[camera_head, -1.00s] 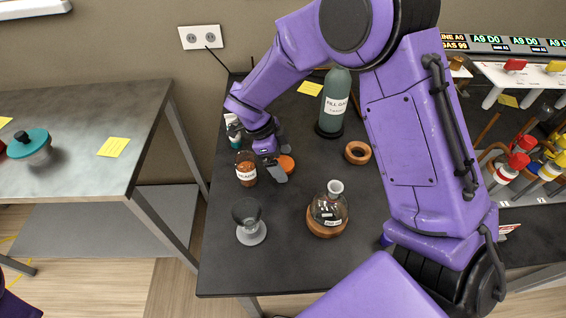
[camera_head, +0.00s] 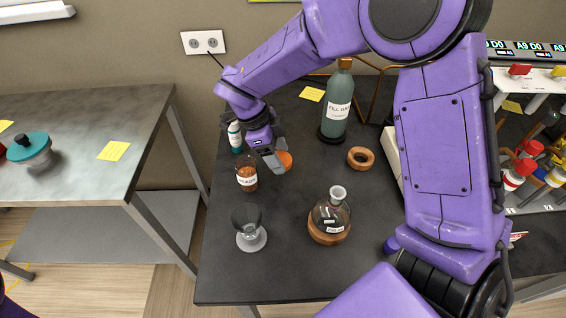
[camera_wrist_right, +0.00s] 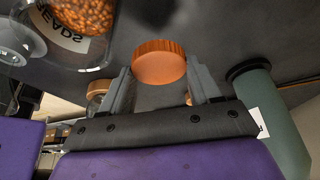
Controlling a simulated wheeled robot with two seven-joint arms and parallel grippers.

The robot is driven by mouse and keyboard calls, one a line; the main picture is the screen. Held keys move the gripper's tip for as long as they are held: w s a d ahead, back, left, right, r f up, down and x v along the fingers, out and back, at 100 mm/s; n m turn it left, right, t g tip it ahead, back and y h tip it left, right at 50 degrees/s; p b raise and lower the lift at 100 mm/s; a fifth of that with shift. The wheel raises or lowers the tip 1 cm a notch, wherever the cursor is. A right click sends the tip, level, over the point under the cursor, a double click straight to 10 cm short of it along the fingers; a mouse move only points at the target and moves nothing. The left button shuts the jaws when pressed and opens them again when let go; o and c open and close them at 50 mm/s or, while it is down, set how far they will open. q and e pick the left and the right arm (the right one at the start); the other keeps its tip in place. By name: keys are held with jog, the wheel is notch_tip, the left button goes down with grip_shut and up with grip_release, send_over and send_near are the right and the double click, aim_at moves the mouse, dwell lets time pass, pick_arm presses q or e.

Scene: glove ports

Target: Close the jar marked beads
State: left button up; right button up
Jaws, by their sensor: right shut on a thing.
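The jar labelled beads (camera_head: 247,173) stands upright on the dark table, brown-orange with a white label. In the right wrist view the jar (camera_wrist_right: 85,20) is at the top left, with orange beads inside. An orange ribbed lid (camera_head: 286,160) is to the right of the jar and apart from it. My right gripper (camera_head: 277,158) is shut on this lid, which sits between the fingertips in the right wrist view (camera_wrist_right: 160,63). I cannot tell how far the lid is above the table. My left gripper is not in view.
A green bottle (camera_head: 337,105), a wooden ring (camera_head: 360,158) and a small white-teal bottle (camera_head: 235,137) are nearby.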

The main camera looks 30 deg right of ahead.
jog(key=a+r+b, duration=0.1)
jog(key=a+r, duration=0.3)
jog(key=a, duration=0.2)
jog(key=s+a+r+b, duration=0.1)
jog(key=a+r, duration=0.3)
jog(key=a, duration=0.2)
jog(key=shift+a, duration=0.25)
jog(key=shift+s, duration=0.15)
